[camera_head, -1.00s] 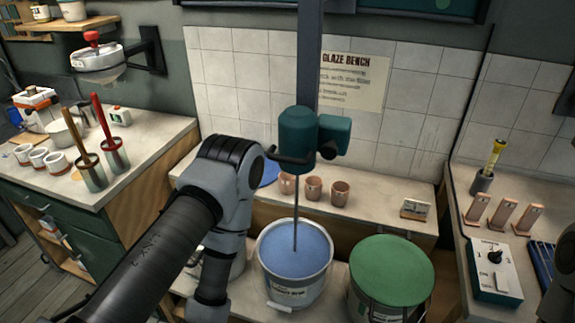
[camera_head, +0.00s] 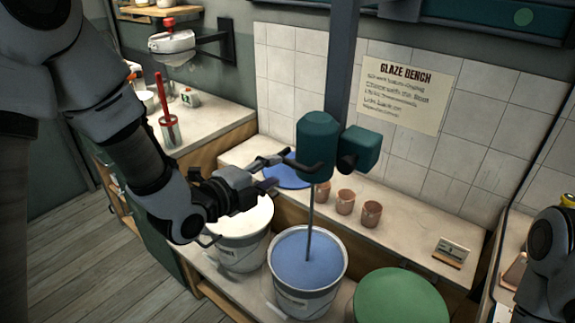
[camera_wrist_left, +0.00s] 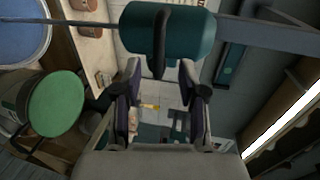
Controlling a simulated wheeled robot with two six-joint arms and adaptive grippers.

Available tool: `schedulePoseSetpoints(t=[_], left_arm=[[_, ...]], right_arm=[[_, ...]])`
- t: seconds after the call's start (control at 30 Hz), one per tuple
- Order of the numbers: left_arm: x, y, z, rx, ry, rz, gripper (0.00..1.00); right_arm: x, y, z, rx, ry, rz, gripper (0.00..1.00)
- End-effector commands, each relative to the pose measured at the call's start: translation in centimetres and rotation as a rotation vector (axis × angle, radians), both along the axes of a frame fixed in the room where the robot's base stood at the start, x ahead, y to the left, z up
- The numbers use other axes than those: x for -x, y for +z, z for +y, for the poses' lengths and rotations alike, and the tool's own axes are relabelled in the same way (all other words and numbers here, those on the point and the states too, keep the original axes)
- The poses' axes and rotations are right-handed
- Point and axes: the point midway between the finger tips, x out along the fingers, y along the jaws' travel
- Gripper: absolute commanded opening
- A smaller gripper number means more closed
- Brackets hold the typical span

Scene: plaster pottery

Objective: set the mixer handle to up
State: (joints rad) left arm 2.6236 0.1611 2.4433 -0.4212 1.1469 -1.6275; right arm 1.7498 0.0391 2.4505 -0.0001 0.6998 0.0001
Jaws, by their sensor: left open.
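The mixer is a teal motor head (camera_head: 318,143) on a dark vertical post, with a thin shaft down into a bucket of blue glaze (camera_head: 300,262). Its dark handle (camera_head: 302,165) sticks out low on the left side of the head. The handle also shows in the left wrist view as a dark curved bar (camera_wrist_left: 161,42) across the teal housing. My left gripper (camera_head: 275,170) is open beside the handle, its fingers pointing at it. In the wrist view the handle lies between the lines of the two fingers, near the tips; contact cannot be told. My right gripper is not in view.
A white bucket (camera_head: 240,238) stands under my left gripper, and a green-lidded bucket (camera_head: 400,298) stands right of the blue one. Several clay cups (camera_head: 345,201) and a blue disc (camera_head: 288,176) are on the shelf behind. A small card stand (camera_head: 451,252) is further right.

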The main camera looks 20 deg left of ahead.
Motion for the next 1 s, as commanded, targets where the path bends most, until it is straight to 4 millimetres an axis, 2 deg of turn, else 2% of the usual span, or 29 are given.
schedulePoseSetpoints(t=[0.3,0.43,0.63,0.67,0.7,0.77,1.0], left_arm=[[-5.3,-1.1,-2.0,-0.003,-0.002,0.004,0.41],[-6.2,-1.5,-2.4,0.000,-0.002,0.004,0.41],[-6.3,-1.6,-2.4,0.001,-0.002,0.005,0.41],[-6.3,-1.6,-2.4,0.001,-0.002,0.005,0.34],[-6.3,-1.6,-2.4,0.001,-0.002,0.005,0.20],[-6.3,-1.6,-2.4,0.001,-0.002,0.005,0.00],[-6.4,-1.4,-2.4,0.000,-0.002,0.004,0.00]], right_arm=[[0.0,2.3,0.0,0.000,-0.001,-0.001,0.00],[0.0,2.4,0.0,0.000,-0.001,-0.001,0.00],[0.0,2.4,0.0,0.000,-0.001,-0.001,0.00],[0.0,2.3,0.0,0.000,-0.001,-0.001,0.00],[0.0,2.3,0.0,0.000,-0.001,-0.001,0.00],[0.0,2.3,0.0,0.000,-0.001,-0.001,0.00],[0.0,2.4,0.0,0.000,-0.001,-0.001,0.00]])
